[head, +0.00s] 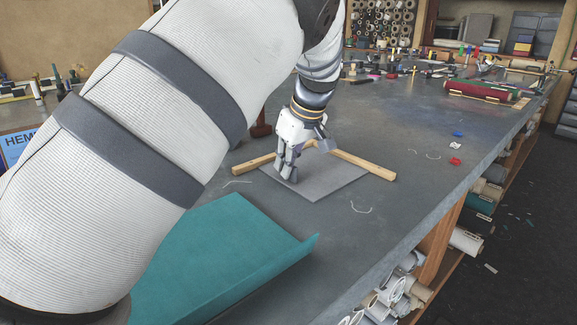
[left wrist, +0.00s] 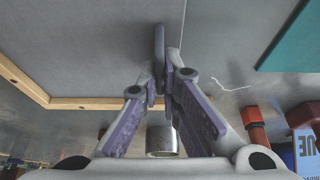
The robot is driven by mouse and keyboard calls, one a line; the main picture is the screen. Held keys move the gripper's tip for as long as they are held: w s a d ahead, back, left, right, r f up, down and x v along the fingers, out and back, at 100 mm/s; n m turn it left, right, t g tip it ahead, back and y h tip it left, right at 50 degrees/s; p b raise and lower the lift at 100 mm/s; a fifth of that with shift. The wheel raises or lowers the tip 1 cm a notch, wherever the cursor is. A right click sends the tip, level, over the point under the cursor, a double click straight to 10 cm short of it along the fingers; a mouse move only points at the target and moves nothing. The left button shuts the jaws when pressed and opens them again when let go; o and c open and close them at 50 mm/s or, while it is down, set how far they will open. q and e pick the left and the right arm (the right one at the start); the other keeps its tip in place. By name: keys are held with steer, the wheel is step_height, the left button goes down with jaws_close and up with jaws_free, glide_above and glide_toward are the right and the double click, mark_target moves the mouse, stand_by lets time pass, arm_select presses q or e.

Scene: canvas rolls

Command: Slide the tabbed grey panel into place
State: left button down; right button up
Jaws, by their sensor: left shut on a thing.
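The grey panel (head: 325,184) lies flat on the table, inside the corner made by two pale wooden strips (head: 365,163). In the left wrist view the panel (left wrist: 80,45) reaches close to both strips (left wrist: 95,103); I cannot tell whether it touches them. My left gripper (head: 287,172) points down over the panel's left part, near the left strip. It is shut on the panel's upright tab, which shows between and beyond the fingertips (left wrist: 165,82) in the left wrist view. The fingers hide much of the tab. My right gripper is out of view.
A teal sheet (head: 225,260) with a raised edge lies in front on the table. Red and blue small pieces (head: 455,160) and loose threads lie to the right. A red roll (head: 478,91) and clutter stand farther back. Open table surface lies right of the panel.

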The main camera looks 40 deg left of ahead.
arm_select(q)
steer(key=c, duration=1.7)
jaws_free()
steer(key=v, duration=1.2)
